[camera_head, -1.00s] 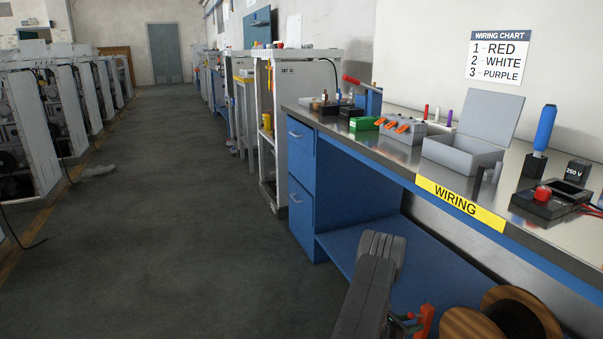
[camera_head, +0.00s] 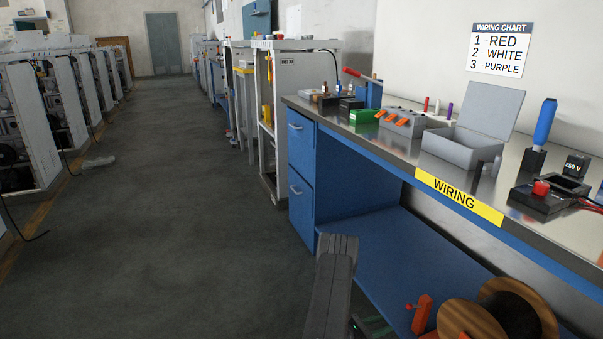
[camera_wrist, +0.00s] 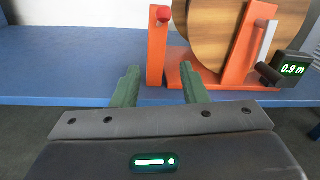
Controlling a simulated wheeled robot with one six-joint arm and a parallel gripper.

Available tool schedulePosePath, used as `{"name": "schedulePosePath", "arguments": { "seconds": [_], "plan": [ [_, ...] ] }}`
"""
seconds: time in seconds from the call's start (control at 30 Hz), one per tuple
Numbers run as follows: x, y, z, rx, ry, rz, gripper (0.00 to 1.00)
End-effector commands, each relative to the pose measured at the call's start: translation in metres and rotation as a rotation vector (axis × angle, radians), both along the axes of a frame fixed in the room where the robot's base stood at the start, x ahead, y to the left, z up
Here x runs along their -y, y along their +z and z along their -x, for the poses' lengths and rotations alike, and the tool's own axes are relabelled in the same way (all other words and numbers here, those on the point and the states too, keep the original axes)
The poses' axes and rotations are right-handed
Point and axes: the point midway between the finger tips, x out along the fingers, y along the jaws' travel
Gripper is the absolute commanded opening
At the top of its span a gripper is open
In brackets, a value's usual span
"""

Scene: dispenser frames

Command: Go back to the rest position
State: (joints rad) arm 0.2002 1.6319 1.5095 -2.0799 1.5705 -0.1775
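My gripper (camera_wrist: 158,82) shows in the wrist view with its two green fingers apart and nothing between them. It faces the orange dispenser frame (camera_wrist: 157,45), which holds a large wooden spool (camera_wrist: 207,35) on the blue lower shelf. The frame carries a red knob and a small black display (camera_wrist: 291,68) reading 0.9 m. In the head view, the spool (camera_head: 464,321) sits at the lower right, cut off by the picture's edge. My grey arm stands just left of it and hides most of the gripper.
The blue workbench (camera_head: 345,165) holds a grey open box (camera_head: 460,147), a grey block with orange levers (camera_head: 403,122), a green box (camera_head: 363,117) and a meter (camera_head: 543,203). A wiring chart (camera_head: 500,50) hangs behind.

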Motion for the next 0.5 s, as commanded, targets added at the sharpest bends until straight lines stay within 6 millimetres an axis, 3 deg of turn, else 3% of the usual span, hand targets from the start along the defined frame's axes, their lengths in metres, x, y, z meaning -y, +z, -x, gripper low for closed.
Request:
{"name": "schedulePosePath", "arguments": {
  "seconds": [0.5],
  "plan": [
    [-0.0078,0.0003,0.0024,0.000,-0.001,0.000,0.40]
  ]
}}
